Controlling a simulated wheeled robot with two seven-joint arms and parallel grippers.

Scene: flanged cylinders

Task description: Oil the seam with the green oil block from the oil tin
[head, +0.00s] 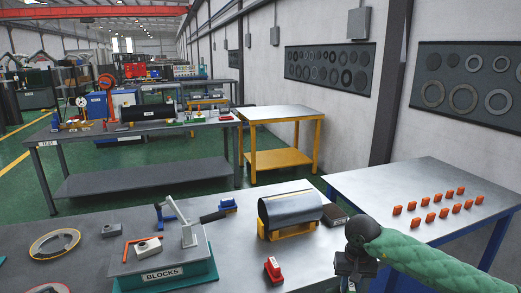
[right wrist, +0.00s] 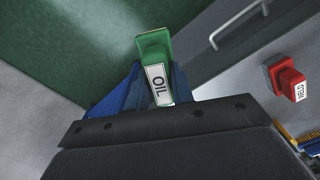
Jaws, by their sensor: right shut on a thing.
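The green oil block (right wrist: 155,62), with a white OIL label, is between the blue fingers of my right gripper (right wrist: 150,90) in the right wrist view. The gripper is shut on it. In the head view my right gripper (head: 353,265) is at the bench's right front, right of the cylinder, and the block cannot be made out. The grey cylinder (head: 290,207) lies in a yellow cradle (head: 288,232); its seam is too small to tell. A small dark box (head: 334,215) stands right of the cylinder; I cannot tell whether it is the oil tin. My left gripper is not in view.
A red block (head: 273,270), labelled WELD in the right wrist view (right wrist: 287,80), stands in front of the cradle. A BLOCKS fixture (head: 163,275) with a clamp stands left. Several orange pieces (head: 430,217) stand on the right table.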

